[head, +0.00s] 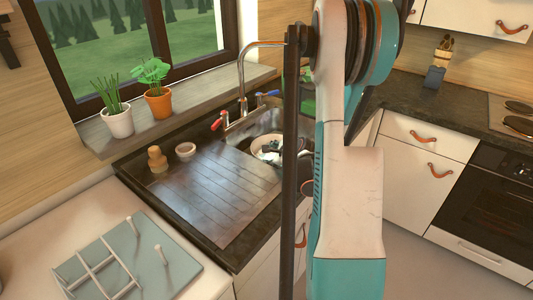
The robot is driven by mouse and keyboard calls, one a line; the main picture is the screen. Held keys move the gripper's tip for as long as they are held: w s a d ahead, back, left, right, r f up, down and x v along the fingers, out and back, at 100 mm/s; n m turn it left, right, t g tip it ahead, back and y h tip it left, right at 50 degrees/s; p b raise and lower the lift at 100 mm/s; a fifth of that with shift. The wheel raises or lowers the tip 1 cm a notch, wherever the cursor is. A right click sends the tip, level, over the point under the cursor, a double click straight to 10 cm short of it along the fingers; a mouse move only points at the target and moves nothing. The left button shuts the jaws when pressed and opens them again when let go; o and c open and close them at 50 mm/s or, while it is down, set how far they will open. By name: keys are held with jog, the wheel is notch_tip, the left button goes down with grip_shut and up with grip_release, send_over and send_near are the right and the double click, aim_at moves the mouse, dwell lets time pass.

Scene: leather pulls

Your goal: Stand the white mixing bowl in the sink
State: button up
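The white mixing bowl (258,142) shows in part inside the steel sink basin (240,146), below the tap. How it rests there is unclear. My gripper (274,156) appears as a small dark shape at the bowl, partly covering it. It is too small and too hidden to tell whether its fingers are open or shut, or whether they touch the bowl. My arm hides the right side of the sink.
The tap (243,85) with red and blue handles rises behind the sink. A grooved drainboard (205,190) lies left of it, with a small dish (185,149) and a wooden object (157,159) behind. Potted plants (157,101) stand on the sill. A rack (125,262) is at front left.

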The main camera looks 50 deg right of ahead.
jog(key=p+v, duration=0.1)
jog(key=v, duration=0.4)
jog(key=shift+s+a+r, duration=0.1)
jog(key=shift+s+r, duration=0.1)
jog(key=shift+s, duration=0.15)
jog(key=shift+w, duration=0.1)
